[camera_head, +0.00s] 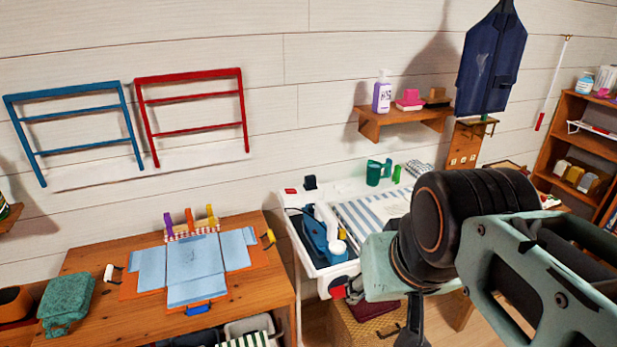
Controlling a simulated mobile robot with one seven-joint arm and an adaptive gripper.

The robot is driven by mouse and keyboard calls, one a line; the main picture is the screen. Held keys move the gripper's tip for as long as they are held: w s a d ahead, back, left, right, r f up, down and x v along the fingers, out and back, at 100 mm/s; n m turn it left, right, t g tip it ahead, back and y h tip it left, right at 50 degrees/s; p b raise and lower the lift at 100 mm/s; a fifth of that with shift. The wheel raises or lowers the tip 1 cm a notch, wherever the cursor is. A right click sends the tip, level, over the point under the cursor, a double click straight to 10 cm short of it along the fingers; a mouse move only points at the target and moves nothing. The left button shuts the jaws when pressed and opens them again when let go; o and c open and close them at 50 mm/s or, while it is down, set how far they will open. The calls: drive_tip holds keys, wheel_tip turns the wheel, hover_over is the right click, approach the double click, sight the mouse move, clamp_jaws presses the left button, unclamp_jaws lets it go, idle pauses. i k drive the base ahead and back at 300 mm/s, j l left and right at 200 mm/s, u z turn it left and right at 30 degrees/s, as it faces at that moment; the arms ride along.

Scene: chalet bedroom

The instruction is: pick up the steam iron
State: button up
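What looks like the steam iron (315,238), a blue body with a white part beside it, sits in the recessed left end of a white ironing station (292,207) against the wall. My arm comes in from the right and ends in front of the station's right part. A dark part of my gripper (413,322) shows below the pale green link, to the right of the iron and apart from it. The fingertips are not clear, so its opening cannot be told. My arm hides part of the station's right side.
A striped board surface (372,215) and a green cup (374,173) are on the station. A wooden table (105,262) with a folding board (196,262) stands left. A small shelf (400,117) and hanging blue garment (490,65) are above.

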sight(322, 242)
drive_tip(key=i+j+z, duration=0.15)
drive_tip(key=i+z, duration=0.15)
drive_tip(key=i, duration=0.15)
drive_tip(key=i+j+z, duration=0.3)
drive_tip(key=l+z, duration=0.25)
drive_tip(key=i+j+u, duration=0.2)
drive_tip(key=k, duration=0.05)
